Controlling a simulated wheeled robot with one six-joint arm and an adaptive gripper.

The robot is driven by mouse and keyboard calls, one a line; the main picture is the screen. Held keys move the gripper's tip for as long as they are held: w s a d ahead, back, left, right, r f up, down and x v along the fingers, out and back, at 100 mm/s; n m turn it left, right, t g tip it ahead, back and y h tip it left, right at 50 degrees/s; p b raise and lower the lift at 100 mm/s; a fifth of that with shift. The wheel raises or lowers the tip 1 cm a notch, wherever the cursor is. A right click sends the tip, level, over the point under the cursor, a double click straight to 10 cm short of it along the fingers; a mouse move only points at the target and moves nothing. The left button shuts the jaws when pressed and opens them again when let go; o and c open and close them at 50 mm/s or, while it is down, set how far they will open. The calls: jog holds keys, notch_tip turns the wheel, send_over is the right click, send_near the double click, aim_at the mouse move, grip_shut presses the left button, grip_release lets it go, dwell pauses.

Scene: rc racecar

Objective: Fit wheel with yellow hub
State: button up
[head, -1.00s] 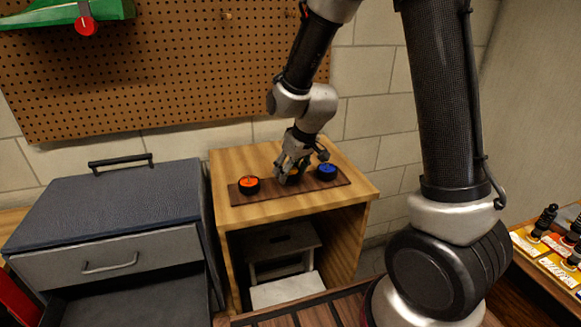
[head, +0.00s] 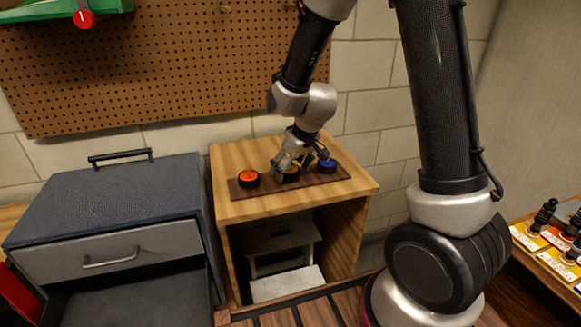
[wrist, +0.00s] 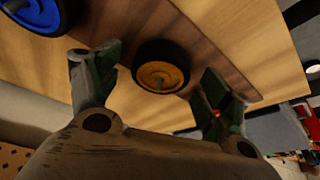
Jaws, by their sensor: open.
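The wheel with the yellow hub (wrist: 160,72) has a black tyre and lies flat on a dark wooden board. In the wrist view it sits between the two spread fingers of my gripper (wrist: 155,88), with a gap visible on each side. In the head view the same wheel (head: 290,175) is in the middle of a row of wheels, partly hidden by my gripper (head: 301,165). My gripper is open and empty. The car shows only in part, if the green body (head: 60,14) with a red wheel at the top left is it.
The board lies on a wooden cabinet (head: 350,188). A grey drawer unit (head: 110,253) stands left; a pegboard (head: 170,75) hangs behind.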

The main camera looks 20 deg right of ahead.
jog(key=v, duration=1.2)
